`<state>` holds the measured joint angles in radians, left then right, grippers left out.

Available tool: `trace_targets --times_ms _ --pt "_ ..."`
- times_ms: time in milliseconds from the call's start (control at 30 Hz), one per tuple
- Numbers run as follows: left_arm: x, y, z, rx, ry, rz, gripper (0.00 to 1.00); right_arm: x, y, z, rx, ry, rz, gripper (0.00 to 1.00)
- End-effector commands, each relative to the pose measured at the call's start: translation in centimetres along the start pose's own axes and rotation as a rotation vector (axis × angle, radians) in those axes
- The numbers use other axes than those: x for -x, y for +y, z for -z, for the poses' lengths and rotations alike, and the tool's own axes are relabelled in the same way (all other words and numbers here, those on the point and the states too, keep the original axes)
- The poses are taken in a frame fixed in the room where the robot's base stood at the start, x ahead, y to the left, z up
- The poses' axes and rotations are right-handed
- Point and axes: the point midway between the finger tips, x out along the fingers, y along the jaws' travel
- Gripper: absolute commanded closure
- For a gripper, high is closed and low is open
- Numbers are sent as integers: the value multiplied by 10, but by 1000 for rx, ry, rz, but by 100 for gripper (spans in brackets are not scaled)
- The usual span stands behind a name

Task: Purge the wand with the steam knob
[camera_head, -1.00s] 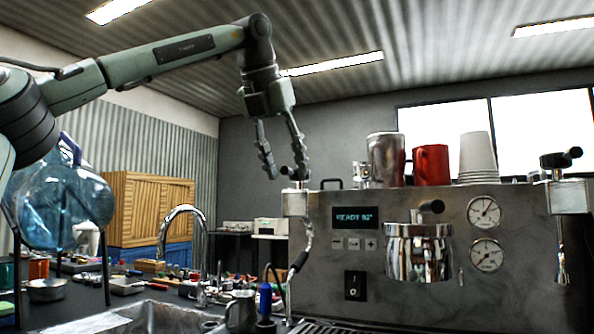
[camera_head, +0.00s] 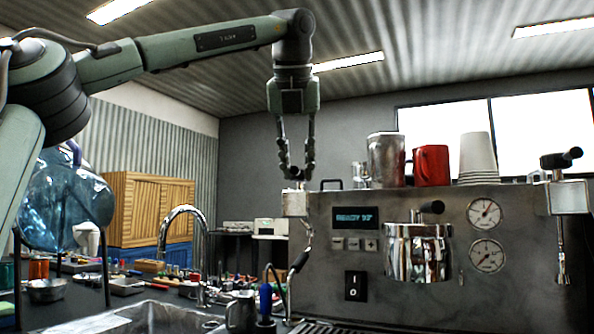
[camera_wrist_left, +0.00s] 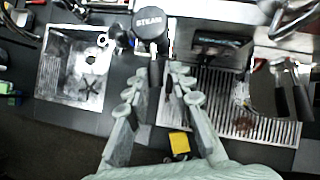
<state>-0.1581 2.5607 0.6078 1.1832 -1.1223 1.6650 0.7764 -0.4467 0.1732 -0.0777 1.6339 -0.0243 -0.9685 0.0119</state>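The black steam knob (camera_head: 297,174) sits on the block at the brewer's top left corner. In the left wrist view its round cap (camera_wrist_left: 149,23) reads "STEAM", and a black lever (camera_wrist_left: 153,76) points from it toward me. My left gripper (camera_head: 297,168) points down over the knob. In the left wrist view the gripper (camera_wrist_left: 160,73) is open, with one finger on each side of the lever. I cannot tell whether either finger touches it. The steam wand (camera_head: 308,236) hangs below the block, with a black grip. My right gripper is not in view.
The steel brewer (camera_head: 330,290) shows "READY" on its display (camera_head: 355,218). A steel pitcher (camera_head: 376,160), red mug (camera_head: 431,165) and cup stack (camera_head: 477,155) stand on top, right of my gripper. A sink (camera_head: 165,318) with a faucet lies left.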

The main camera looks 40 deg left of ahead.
Motion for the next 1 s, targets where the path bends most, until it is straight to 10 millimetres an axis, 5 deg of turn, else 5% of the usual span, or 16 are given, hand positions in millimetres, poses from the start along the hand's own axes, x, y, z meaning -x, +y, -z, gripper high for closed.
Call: trace_targets --times_ms 867,1000 --pt "-2 -22 -3 261 0 -178 78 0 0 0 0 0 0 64" --pt "-2 -22 -3 260 0 -178 61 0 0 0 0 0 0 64"
